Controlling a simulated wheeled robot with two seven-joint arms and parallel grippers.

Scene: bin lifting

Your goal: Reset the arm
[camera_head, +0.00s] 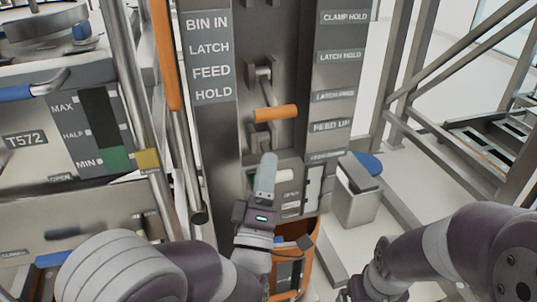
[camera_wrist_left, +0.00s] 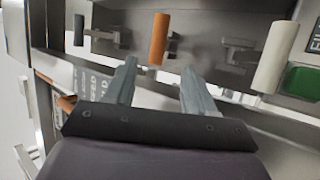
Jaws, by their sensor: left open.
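My left gripper (camera_head: 265,172) is in front of the steel machine column in the head view, pointing up and away. In the left wrist view my left gripper (camera_wrist_left: 160,72) has its two grey fingers spread, with nothing between them. An orange lever handle (camera_head: 276,113) is on the column above the fingertips in the head view. In the left wrist view the orange handle (camera_wrist_left: 158,38) appears beyond the gap, apart from the fingers. My right arm (camera_head: 440,250) comes in at the lower right; its gripper is not visible.
The column's label panels (camera_head: 210,60) read BIN IN, LATCH, FEED, HOLD. An orange-rimmed bin (camera_head: 313,245) stands low behind my left wrist. A grey box (camera_head: 357,190) is right of the column. A T572 machine (camera_head: 25,139) fills the left, and metal framing (camera_head: 410,70) the right.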

